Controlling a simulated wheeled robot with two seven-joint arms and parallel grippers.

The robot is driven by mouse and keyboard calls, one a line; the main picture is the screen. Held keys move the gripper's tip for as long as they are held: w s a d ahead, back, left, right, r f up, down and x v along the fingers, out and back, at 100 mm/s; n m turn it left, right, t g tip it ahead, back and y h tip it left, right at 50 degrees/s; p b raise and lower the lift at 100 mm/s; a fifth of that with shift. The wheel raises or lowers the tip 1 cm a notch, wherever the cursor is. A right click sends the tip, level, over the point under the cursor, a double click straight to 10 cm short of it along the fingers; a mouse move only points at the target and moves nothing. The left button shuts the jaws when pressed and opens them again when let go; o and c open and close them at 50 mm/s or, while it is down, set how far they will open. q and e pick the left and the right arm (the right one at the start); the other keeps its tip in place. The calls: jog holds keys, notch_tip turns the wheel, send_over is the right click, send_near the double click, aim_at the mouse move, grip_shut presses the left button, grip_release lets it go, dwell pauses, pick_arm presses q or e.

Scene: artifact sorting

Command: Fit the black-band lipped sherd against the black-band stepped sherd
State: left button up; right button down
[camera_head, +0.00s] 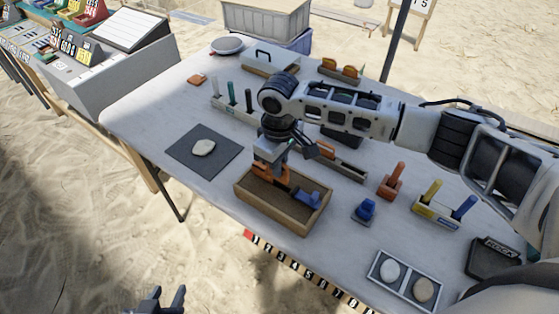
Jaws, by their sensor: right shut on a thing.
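My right gripper (270,172) reaches down into a shallow wooden tray (285,215) with a brown bed. It is shut on an orange piece (266,176) in the tray's left part. A blue piece (308,199) lies in the same tray to the right, apart from the orange one. Another blue piece (364,211) stands on the table just right of the tray, and an orange piece (391,182) stands further right. Black bands and lipped or stepped edges are too small to tell. My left gripper (170,300) is open and empty at the bottom edge, off the table.
A dark mat (185,162) with a pale flat piece (203,148) lies left of the tray. A yellow-and-blue holder (436,214), a case with two stones (405,294) and a dark box (492,258) are at right. My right arm hides part of the table's back.

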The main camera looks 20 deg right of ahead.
aim_at(280, 180)
jog(key=shift+p, duration=0.3)
dwell(0.5)
jog(key=shift+f+b, duration=0.9)
jog(key=shift+f, duration=1.45)
dwell(0.4)
jog(key=c, duration=1.5)
grip_release()
jog(key=shift+o, duration=0.2)
notch_tip(280, 180, up, 16)
jog(key=shift+s+f, duration=0.1)
